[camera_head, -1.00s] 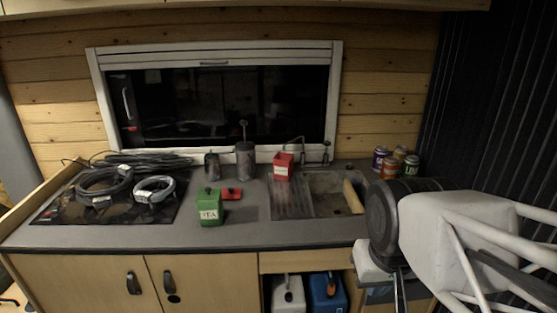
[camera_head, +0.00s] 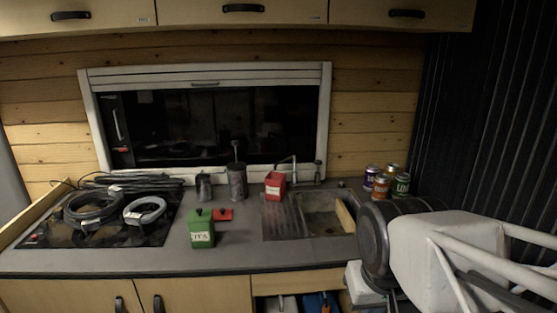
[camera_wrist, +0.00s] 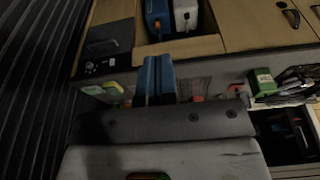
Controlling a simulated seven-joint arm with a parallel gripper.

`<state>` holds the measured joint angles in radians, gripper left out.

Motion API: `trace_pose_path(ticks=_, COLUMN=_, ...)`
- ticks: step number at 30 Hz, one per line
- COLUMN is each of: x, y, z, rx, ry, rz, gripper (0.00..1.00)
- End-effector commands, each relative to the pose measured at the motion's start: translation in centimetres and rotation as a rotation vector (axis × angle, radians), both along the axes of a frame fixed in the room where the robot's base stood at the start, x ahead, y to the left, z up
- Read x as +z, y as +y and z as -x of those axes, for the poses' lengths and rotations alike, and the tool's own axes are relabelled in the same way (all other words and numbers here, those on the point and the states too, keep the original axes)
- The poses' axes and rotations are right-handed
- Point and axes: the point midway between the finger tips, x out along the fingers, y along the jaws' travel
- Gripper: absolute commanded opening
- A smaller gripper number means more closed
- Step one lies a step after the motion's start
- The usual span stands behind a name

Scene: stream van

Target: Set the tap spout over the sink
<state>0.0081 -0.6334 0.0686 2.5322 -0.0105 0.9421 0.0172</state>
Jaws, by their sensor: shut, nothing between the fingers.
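The tap spout (camera_head: 287,158) is a thin grey tube behind the counter's sink area. It bends to the left, above and behind the red canister (camera_head: 275,184), on the drainboard side rather than over the basin. The sink (camera_head: 322,222) is a metal basin with a ribbed drainboard at its left; a wooden board stands along its right side. My gripper (camera_wrist: 155,80) shows in the wrist view as two bluish fingers side by side, shut and empty. In the head view my wrist is at the lower right, in front of and right of the sink; the fingers are mostly cut off there.
A green tea canister (camera_head: 201,230) stands left of the drainboard, with a red lid (camera_head: 223,214) behind it. Several cans (camera_head: 381,184) stand right of the sink. Two dark containers (camera_head: 237,182) stand near the window. Coiled cables (camera_head: 92,209) lie on the hob.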

Motion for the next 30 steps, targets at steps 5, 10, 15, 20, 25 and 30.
trace_pose_path(ticks=5, x=0.0, y=0.0, z=0.0, rx=0.000, ry=0.000, rz=0.000, gripper=0.00)
trace_pose_path(ticks=10, x=0.0, y=0.0, z=0.0, rx=0.000, ry=0.000, rz=0.000, gripper=0.06)
trace_pose_path(ticks=15, x=0.3, y=0.0, z=-0.4, rx=-0.004, ry=0.001, rz=-0.002, gripper=0.32)
trace_pose_path(ticks=20, x=1.2, y=0.1, z=-1.9, rx=-0.020, ry=0.004, rz=-0.008, gripper=0.39)
trace_pose_path(ticks=25, x=2.9, y=0.2, z=-4.8, rx=-0.051, ry=0.007, rz=-0.021, gripper=0.39)
trace_pose_path(ticks=30, x=4.9, y=0.3, z=-8.7, rx=-0.092, ry=0.013, rz=-0.038, gripper=0.39)
